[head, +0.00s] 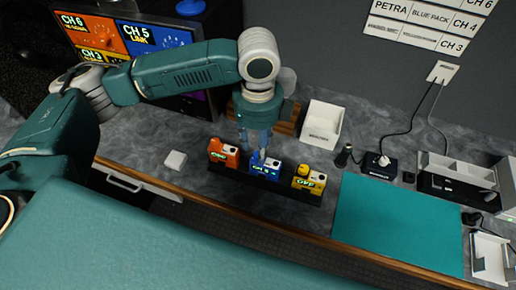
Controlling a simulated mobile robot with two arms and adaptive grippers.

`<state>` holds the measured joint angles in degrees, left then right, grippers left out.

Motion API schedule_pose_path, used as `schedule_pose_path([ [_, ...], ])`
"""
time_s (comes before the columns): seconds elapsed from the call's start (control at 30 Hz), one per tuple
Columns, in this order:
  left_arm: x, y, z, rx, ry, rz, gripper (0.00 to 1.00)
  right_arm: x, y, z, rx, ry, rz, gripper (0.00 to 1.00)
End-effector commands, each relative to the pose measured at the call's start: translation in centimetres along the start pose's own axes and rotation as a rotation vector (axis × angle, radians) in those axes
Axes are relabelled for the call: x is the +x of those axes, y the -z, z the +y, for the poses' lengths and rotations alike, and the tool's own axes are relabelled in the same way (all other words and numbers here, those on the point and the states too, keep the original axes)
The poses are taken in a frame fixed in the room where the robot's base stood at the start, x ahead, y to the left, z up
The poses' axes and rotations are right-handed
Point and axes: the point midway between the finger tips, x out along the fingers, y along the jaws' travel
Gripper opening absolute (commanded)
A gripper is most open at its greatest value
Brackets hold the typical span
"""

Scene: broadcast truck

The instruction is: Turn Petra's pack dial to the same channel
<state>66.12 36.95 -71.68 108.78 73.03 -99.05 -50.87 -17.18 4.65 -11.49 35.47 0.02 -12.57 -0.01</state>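A blue pack (264,170) stands in a dark rack (240,184) on the counter, between an orange pack (224,152) and a yellow pack (308,180). The blue pack's lit display seems to read a CH number, too small to be sure of. My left gripper (259,152) points down over the blue pack's top, at its left part, where the dial would be. The fingers hide the dial, and I cannot tell whether they touch or grip it. A wall sign (430,16) reads PETRA, BLUE PACK, CH 4. My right gripper is not in view.
A monitor (125,35) at the back left shows CH 6, CH 5 LINK and CH 3 panels. A white bin (322,125) stands behind the rack. A teal mat (400,220) lies clear to the right.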

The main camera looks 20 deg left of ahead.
Motion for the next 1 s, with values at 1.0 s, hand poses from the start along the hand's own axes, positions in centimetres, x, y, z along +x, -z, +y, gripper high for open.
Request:
schedule_pose_path([
  [1.0,-9.2,0.0,0.0,0.0,0.0,0.0,0.39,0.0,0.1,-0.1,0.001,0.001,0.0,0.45],
])
